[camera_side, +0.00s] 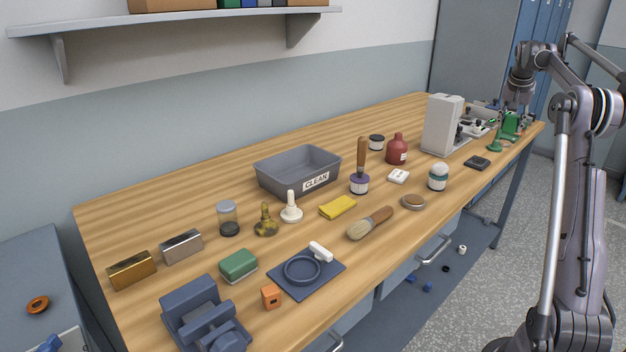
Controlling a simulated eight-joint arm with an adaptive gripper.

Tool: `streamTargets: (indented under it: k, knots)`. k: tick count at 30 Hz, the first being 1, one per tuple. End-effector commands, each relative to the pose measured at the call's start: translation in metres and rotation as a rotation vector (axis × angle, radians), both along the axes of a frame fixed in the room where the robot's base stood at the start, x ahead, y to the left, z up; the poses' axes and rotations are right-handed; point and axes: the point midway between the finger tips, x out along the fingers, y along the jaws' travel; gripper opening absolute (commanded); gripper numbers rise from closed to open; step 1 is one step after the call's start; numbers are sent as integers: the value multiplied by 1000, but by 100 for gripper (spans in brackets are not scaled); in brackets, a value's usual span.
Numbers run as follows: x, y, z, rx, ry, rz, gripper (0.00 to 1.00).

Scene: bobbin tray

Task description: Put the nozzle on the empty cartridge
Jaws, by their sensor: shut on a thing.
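My gripper (514,113) is at the far right end of the bench, low over the work there. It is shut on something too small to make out. A green piece with a round base and narrow top (495,140) stands just left of it. A green block-like thing (511,124) is right by the gripper and partly covered. A white piece with a flared base and narrow tip (291,208) and an olive one of similar shape (265,222) stand upright mid-bench. I cannot tell which thing is the nozzle or the empty cartridge.
A grey machine (441,125) stands left of my gripper. A grey bin marked CLEAN (298,168), a brush (371,223), a red bottle (397,149) and a blue vise (203,315) are on the wooden bench. Small parts lie on the lower shelf.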

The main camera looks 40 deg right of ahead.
Motion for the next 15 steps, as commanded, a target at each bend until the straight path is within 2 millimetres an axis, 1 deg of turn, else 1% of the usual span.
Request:
streamTargets:
  k: [3,11,15]
  knots:
    - [0,0,22,0,0,0,6]
    - [0,0,48,0,0,0,6]
    - [27,14,48,1,0,54,6]
